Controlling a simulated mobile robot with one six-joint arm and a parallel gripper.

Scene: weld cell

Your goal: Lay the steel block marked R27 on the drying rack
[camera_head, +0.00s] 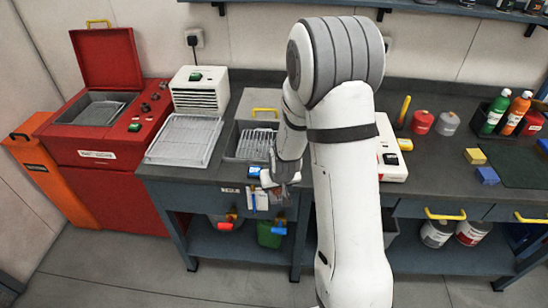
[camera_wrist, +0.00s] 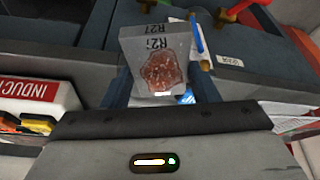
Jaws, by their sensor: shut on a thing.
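The steel block marked R27 (camera_wrist: 158,42) is grey, with R27 on two faces and a rough reddish-brown patch on the larger face. My gripper (camera_wrist: 164,88) is shut on it, one finger on each side. In the head view my gripper (camera_head: 280,179) is low at the bench's front edge, in front of the open basin; the block is hard to make out there, partly hidden by my wrist. The drying rack, seemingly the white wire tray (camera_head: 185,139), lies on the bench to the left of my gripper. No block shows on it.
An open basin with a wire basket (camera_head: 254,146) stands between the rack and my arm. A white vented box (camera_head: 200,91) is behind the rack. A red machine with a raised lid (camera_head: 104,122) is further left. A white and red unit (camera_head: 391,150) stands right of my arm.

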